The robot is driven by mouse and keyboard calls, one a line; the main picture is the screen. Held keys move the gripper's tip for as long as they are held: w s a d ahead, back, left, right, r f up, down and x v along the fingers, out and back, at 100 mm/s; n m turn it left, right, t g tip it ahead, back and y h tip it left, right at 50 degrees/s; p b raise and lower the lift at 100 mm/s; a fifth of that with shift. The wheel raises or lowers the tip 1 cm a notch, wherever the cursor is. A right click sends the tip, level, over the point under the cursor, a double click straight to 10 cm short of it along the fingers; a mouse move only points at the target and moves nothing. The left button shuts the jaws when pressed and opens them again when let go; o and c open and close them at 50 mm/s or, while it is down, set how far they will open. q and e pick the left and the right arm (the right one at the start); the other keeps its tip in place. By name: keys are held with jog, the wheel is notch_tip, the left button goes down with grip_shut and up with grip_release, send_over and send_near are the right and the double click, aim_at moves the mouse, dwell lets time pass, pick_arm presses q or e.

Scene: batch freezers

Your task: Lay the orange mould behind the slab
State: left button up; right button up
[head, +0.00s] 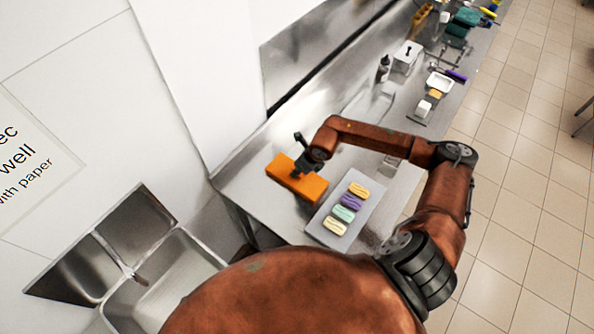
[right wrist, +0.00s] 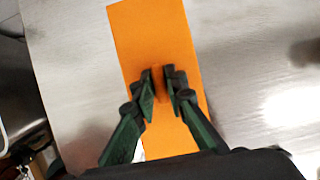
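The orange mould (head: 290,184) is a long flat block on the wall side of the slab, at the near end of the steel counter. The grey slab (head: 361,214) carries several pastel bars in a row: yellow, purple, mint and pale yellow. My right gripper (head: 303,169) is over the middle of the mould. In the right wrist view my right gripper (right wrist: 161,84) has its fingers close together on both sides of a small raised orange part of the mould (right wrist: 150,35). I cannot tell whether the mould touches the counter. My left gripper is not in view.
A steel sink (head: 180,265) lies at the left, beyond the counter's near end. Further along the counter stand a dark bottle (head: 384,68), a white container (head: 407,57) and a white tray (head: 440,82). Bare counter shows around the mould.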

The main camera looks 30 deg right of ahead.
jog(key=o, duration=0.3)
jog(key=shift+r, duration=0.15)
jog(key=shift+d+r, duration=0.15)
jog(key=shift+r, duration=0.15)
jog(key=b+v, duration=0.1)
jog(key=v, duration=1)
jog(key=shift+s, duration=0.25)
jog(key=shift+r, duration=0.15)
